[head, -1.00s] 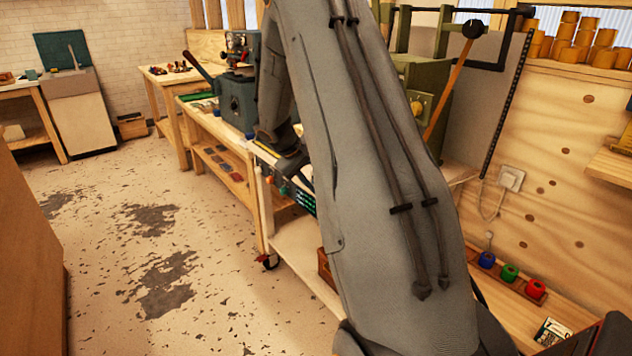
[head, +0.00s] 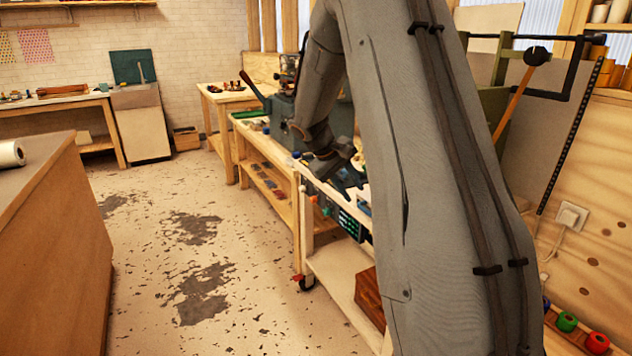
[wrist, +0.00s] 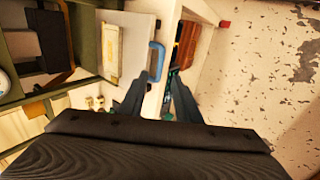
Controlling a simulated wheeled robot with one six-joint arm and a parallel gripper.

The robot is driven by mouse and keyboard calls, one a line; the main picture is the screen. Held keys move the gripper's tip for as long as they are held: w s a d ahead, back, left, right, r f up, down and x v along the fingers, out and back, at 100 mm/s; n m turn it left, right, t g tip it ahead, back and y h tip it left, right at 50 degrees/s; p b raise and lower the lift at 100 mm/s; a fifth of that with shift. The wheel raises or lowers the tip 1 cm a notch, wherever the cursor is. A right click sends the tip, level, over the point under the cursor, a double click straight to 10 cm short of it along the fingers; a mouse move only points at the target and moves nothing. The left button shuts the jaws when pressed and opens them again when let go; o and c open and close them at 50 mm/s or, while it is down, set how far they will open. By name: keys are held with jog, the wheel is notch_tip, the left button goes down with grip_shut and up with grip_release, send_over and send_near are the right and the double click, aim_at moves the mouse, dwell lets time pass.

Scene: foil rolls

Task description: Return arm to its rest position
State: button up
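My grey arm crosses the head view from the lower right to the top middle, then bends down at the far end. My gripper (head: 330,167) hangs over the white cart there, and its fingers are hard to make out in that view. In the wrist view my gripper (wrist: 161,84) shows two dark fingers standing apart, with nothing seen held between them. The white cart (wrist: 151,103) lies beyond the fingers.
A wooden cabinet (head: 48,240) with a white roll (head: 11,154) on top stands at the left. Workbenches line the back. A green-framed machine with an orange lever (head: 514,98) stands right of my arm. The floor (head: 150,290) between is clear.

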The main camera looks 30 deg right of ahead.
jog(key=shift+a, duration=0.1)
jog(key=s+a+f+y, duration=0.2)
jog(key=s+a+y, duration=0.1)
jog(key=s+a, duration=1)
jog(key=s+a+f+y, duration=0.2)
jog(key=s+a+y, duration=0.1)
jog(key=s+a, duration=1)
jog(key=shift+s+a+f+y, duration=0.3)
jog(key=shift+a, duration=0.95)
jog(key=shift+d, duration=0.1)
